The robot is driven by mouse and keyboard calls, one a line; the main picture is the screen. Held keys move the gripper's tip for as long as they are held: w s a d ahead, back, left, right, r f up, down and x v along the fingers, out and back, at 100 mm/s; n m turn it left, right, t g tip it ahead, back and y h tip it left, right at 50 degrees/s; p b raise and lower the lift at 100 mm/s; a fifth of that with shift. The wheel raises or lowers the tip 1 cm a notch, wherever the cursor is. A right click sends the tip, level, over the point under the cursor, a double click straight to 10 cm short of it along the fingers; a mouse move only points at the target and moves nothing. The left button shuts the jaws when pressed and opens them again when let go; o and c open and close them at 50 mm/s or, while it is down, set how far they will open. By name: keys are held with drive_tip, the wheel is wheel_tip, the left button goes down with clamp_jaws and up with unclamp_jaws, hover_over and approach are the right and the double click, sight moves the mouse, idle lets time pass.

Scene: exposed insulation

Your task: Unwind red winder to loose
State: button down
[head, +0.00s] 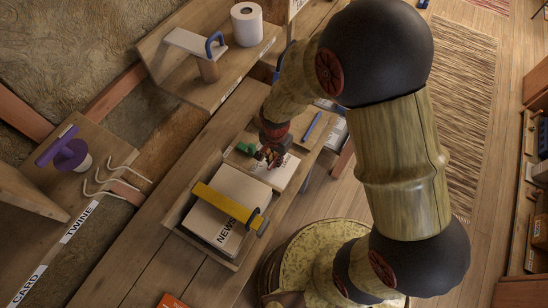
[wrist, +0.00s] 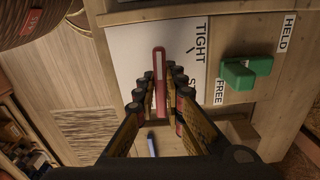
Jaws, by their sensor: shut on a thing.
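The red winder (wrist: 159,66) shows in the wrist view as a narrow red bar between my fingertips, over a white panel (wrist: 135,45) marked TIGHT. A second word on the panel is mostly hidden by my fingers. My gripper (wrist: 160,84) is shut on the red bar; it also shows in the head view (head: 270,156), low over the bench. A green catch (wrist: 240,74) sits right of the winder, between the labels FREE (wrist: 220,91) and HELD (wrist: 287,33), nearer FREE. It also shows in the head view (head: 246,148). The rest of the winder is hidden.
A wooden tray with papers and a yellow bar (head: 228,204) stands just in front of my gripper. A blue pen (head: 313,126) lies to its right. A shelf holds a white roll (head: 247,24). A purple-handled thing (head: 68,152) stands at left.

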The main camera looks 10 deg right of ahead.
drive_tip(key=shift+w+r+n, duration=0.15)
drive_tip(key=shift+w+n, duration=0.1)
drive_tip(key=shift+n, duration=0.45)
drive_tip(key=shift+n, duration=0.8)
drive_tip(key=shift+n+p, duration=0.4)
drive_tip(key=shift+n, duration=0.4)
drive_tip(key=shift+n, duration=0.8)
